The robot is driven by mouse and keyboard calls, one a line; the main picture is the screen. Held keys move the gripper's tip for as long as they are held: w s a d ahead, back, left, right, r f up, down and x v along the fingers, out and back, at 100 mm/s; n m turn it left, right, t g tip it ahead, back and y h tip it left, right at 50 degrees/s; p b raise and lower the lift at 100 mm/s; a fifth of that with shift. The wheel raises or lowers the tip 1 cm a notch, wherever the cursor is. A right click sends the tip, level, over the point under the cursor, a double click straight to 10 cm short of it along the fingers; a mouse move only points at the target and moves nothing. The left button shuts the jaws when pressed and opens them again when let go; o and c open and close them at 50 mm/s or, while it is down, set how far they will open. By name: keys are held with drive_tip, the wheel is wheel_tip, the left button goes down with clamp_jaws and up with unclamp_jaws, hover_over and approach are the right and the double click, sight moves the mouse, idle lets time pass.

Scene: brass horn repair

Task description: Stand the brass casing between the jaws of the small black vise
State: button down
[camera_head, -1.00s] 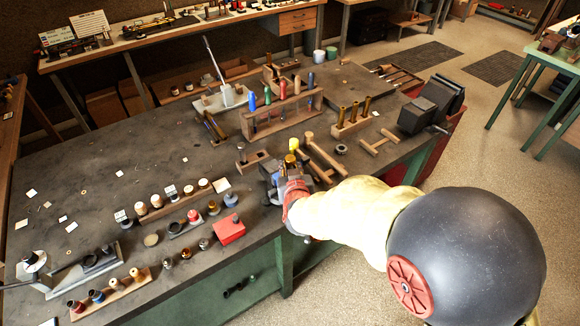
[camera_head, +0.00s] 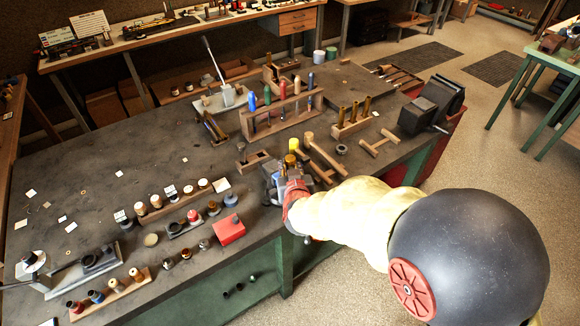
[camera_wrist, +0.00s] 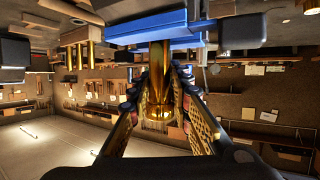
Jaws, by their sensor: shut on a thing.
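My gripper (camera_wrist: 160,98) is shut on a brass casing (camera_wrist: 157,72) in the wrist view. Its flared end sits between the fingers, and its other end reaches up to a blue block with vise-like jaws (camera_wrist: 115,36). I cannot tell whether the casing is inside these jaws or in front of them. In the head view my gripper (camera_head: 293,188) is at the bench's front edge beside this blue-grey block (camera_head: 270,178), and the casing is mostly hidden. A black vise (camera_head: 418,114) with a handle stands farther right, at the bench's right end.
A wooden rack with several brass pieces (camera_head: 352,128) stands behind and to the right of my gripper. A mallet (camera_head: 322,155) and a wooden T-shaped piece (camera_head: 377,142) lie close by.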

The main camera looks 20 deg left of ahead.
drive_tip(key=shift+f, duration=0.1)
drive_tip(key=shift+f+b, duration=0.9)
drive_tip(key=shift+r, duration=0.1)
drive_tip(key=shift+r+p, duration=0.75)
drive_tip(key=shift+r, duration=0.2)
drive_tip(key=shift+b, duration=0.3)
idle(2.1)
drive_tip(key=shift+f, duration=0.2)
drive_tip(key=shift+f+b, duration=0.85)
drive_tip(key=shift+f, duration=0.05)
